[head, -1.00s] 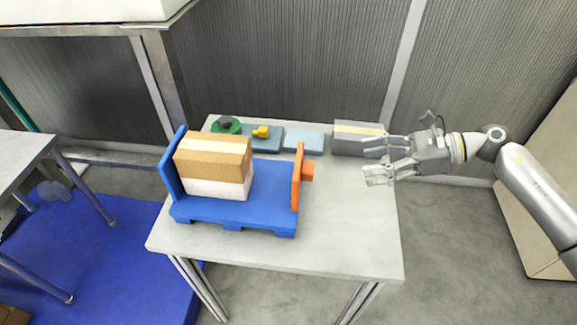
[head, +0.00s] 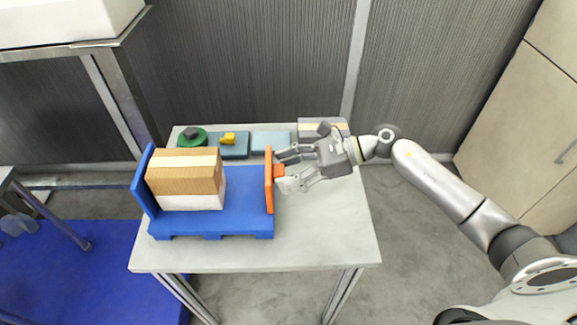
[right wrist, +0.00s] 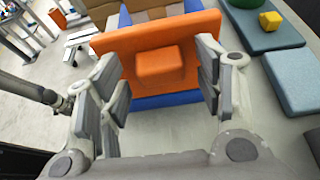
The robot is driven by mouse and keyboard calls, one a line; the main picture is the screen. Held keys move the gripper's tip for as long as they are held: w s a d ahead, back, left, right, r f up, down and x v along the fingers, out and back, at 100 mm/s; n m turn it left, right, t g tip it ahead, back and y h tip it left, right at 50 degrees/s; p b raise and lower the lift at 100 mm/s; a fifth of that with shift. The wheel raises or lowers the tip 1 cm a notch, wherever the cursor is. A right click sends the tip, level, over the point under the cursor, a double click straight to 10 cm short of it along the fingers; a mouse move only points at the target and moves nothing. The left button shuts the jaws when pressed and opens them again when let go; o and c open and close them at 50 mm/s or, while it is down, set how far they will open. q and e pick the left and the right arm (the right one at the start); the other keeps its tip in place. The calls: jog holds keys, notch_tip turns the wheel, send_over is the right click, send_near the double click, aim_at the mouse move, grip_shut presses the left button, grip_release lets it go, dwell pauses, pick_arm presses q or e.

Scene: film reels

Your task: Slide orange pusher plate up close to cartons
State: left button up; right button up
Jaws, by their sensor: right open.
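The orange pusher plate (head: 269,182) stands upright at the right end of the blue tray (head: 245,205). Its orange block handle (right wrist: 160,66) faces my right gripper. Cartons, brown (head: 185,175) over white (head: 193,201), sit at the left part of the tray against its blue end wall (head: 143,181). A stretch of bare blue tray lies between the cartons and the plate. My right gripper (head: 282,170) is open, its fingers on either side of the handle. In the right wrist view its fingers (right wrist: 160,85) show a gap to the handle on both sides. My left gripper is out of view.
Behind the tray lie a green disc (head: 192,138), a yellow piece (head: 228,139) on a dark teal pad, a light blue pad (head: 271,140) and a grey box (head: 311,128). The grey table (head: 320,245) is clear at front and right.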

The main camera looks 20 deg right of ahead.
jog(key=shift+c, duration=0.3)
grip_shut()
jog(key=w+a+b, duration=0.1)
jog(key=a, duration=0.2)
jog(key=w+a, duration=0.1)
jog(key=a, duration=0.3)
jog(key=w+a+b, duration=0.1)
jog(key=a, duration=0.2)
jog(key=shift+a+b, duration=0.3)
jog(key=shift+b, duration=0.05)
jog(key=shift+w+a, duration=0.15)
jog(key=shift+a, duration=0.25)
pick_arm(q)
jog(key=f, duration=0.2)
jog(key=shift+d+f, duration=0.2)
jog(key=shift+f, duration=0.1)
pick_arm(e)
jog(key=shift+o, duration=0.3)
grip_release()
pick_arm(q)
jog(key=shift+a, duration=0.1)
pick_arm(e)
jog(key=shift+d, duration=0.1)
